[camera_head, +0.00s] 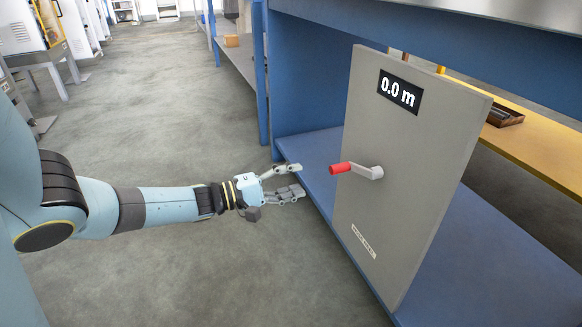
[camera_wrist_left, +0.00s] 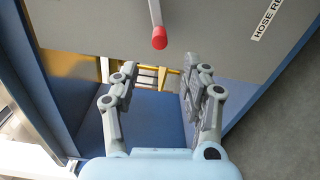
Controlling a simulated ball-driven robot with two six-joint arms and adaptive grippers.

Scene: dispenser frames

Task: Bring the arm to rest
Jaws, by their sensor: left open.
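My left gripper (camera_head: 292,180) is open and empty, to the left of a grey upright panel (camera_head: 412,170). It also shows in the left wrist view (camera_wrist_left: 158,85), with its fingers spread apart. A crank with a red handle (camera_head: 340,168) sticks out of the panel toward the left. In the left wrist view the red handle end (camera_wrist_left: 159,38) lies beyond the fingertips, apart from them. The panel bears a black display reading "0.0 m" (camera_head: 399,92) and a small white label (camera_head: 363,241). My right gripper is not in view.
The panel stands on a blue shelf (camera_head: 310,150) of a blue bench frame. A yellow-orange surface with a dark tray (camera_head: 503,116) lies behind it. Open grey floor (camera_head: 170,120) spreads to the left. White machines (camera_head: 28,40) stand at the back left.

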